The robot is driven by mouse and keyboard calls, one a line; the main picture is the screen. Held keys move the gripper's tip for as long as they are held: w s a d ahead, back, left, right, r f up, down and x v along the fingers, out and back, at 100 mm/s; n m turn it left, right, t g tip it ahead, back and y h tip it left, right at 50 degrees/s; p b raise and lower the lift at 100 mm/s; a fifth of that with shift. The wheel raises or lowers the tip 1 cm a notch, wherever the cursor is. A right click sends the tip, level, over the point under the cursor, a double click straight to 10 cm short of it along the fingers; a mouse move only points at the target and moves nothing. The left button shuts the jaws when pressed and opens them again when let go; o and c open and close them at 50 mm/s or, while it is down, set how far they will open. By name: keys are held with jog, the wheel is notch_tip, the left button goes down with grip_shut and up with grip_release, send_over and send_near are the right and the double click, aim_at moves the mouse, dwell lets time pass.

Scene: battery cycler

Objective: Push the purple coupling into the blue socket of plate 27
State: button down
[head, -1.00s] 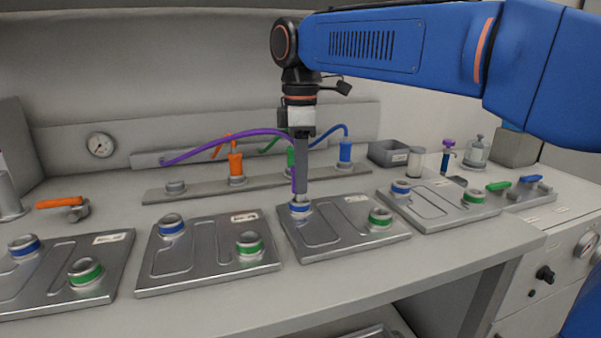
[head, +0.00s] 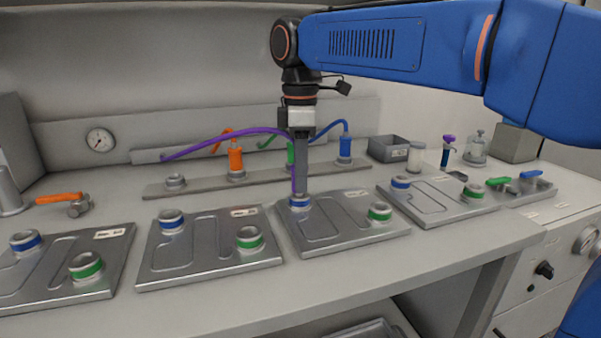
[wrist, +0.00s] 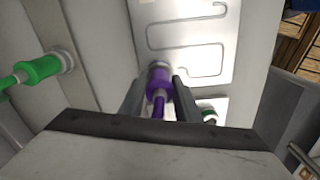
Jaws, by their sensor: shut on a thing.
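The purple coupling (wrist: 159,80) is between the fingers of my gripper (wrist: 159,86), which is shut on it. In the head view my gripper (head: 301,183) points straight down at the blue socket (head: 300,202) of the third metal plate (head: 325,233) from the left. The fingertips are right above the socket ring. I cannot tell how deep the coupling sits. The plate's label is too small to read.
The same plate has a green socket (head: 380,212) at its front right. A rail (head: 207,187) behind holds orange (head: 235,158), green and blue (head: 345,148) couplings with hoses. Other plates (head: 207,262) lie on both sides. A grey bin (head: 388,148) stands at the back right.

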jog(key=shift+f, duration=0.45)
dwell(0.3)
jog(key=c, duration=0.8)
grip_release()
jog(key=shift+c, duration=0.2)
